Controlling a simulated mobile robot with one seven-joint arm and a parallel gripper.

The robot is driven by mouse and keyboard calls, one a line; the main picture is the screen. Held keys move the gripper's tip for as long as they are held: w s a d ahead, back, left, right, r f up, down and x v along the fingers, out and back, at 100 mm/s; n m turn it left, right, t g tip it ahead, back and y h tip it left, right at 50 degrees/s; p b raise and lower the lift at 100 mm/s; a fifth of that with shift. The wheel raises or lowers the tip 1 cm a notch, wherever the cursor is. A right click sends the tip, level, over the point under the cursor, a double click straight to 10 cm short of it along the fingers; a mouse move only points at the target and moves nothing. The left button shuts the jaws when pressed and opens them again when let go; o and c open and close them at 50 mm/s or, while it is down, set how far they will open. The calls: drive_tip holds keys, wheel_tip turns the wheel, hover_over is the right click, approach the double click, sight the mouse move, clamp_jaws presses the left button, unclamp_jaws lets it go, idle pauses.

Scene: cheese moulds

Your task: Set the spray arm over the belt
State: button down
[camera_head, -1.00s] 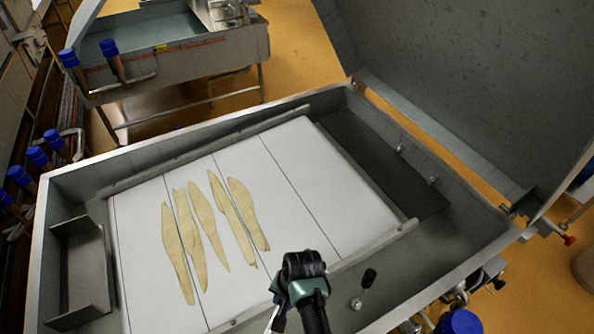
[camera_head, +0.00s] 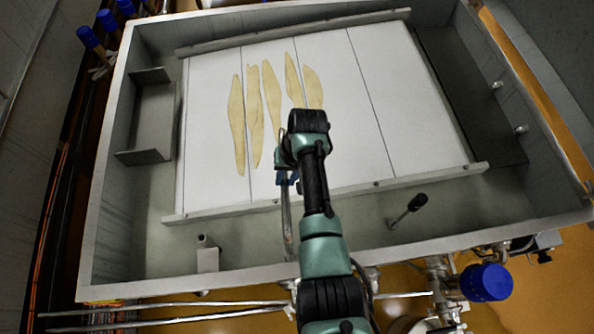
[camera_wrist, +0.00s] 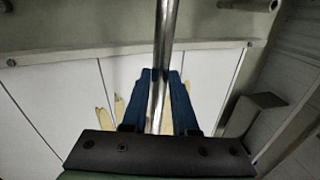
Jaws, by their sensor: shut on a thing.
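The belt (camera_head: 400,110) is a white surface with dark cross lines, and several long tan pieces (camera_head: 238,125) lie on its left and middle part. My gripper (camera_head: 288,179) has blue fingers and is low at the belt's near edge. It is shut on a shiny metal tube, the spray arm (camera_head: 288,228), which runs from the fingers toward the near wall of the trough. In the wrist view the spray arm (camera_wrist: 164,40) passes between the blue fingers (camera_wrist: 160,76). My arm hides part of the belt, and the tube's far end is unclear.
Metal rails (camera_head: 335,193) border the belt. The grey trough wall (camera_head: 107,200) surrounds it. A black-handled lever (camera_head: 407,208) and a short metal stub (camera_head: 207,255) stand on the near side. Pipes and a blue knob (camera_head: 487,283) lie outside at lower right.

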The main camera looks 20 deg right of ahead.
drive_tip(key=shift+w+a+n, duration=0.2)
drive_tip(key=shift+a+n, duration=0.3)
drive_tip(key=shift+a, duration=0.1)
drive_tip(key=c, duration=0.7)
unclamp_jaws()
drive_tip(key=shift+a, duration=0.1)
drive_tip(key=shift+r, duration=0.1)
drive_tip(key=d+r, duration=0.1)
drive_tip(key=r, duration=0.7)
drive_tip(key=d+r, duration=0.1)
drive_tip(key=r, duration=0.3)
drive_tip(key=shift+s+d+r, duration=0.25)
drive_tip(key=shift+d+r, duration=0.05)
